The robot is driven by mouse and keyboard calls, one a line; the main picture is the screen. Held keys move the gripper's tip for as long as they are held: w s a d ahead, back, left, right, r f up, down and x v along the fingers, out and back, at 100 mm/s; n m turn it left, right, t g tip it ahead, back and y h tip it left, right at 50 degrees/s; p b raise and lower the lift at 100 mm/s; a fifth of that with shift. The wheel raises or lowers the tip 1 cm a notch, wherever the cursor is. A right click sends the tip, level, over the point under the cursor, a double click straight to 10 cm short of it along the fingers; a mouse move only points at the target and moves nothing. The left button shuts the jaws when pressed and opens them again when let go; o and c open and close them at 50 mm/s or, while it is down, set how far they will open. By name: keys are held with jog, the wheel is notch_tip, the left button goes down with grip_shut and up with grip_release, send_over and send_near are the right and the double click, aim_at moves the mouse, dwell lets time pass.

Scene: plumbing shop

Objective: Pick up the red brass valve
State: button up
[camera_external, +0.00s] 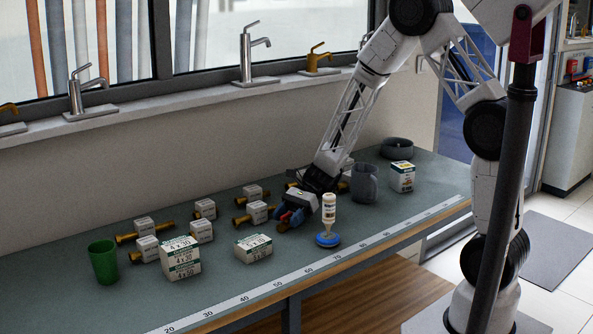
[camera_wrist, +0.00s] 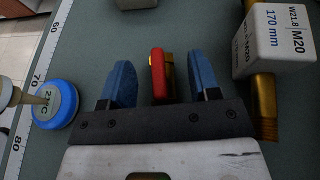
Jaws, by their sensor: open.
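The red brass valve (camera_wrist: 157,75) has a red handle and a brass body. In the wrist view it lies between the two blue fingers of my gripper (camera_wrist: 161,80), with a gap on each side. My gripper is open, and neither finger touches the valve. In the external view my gripper (camera_external: 292,217) is low over the bench, pointing down beside a brass fitting. A small spot of red shows there by the fingers, and the rest of the valve is hidden by the gripper.
In the wrist view a brass bolt with a white M20 block (camera_wrist: 275,42) is close on the right, and a blue-based bottle (camera_wrist: 55,103) is on the left. The bench (camera_external: 210,290) also holds boxes (camera_external: 181,258), a green cup (camera_external: 103,262), a grey mug (camera_external: 364,184) and several brass fittings.

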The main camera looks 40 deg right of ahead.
jog(key=shift+x, duration=0.8)
grip_shut()
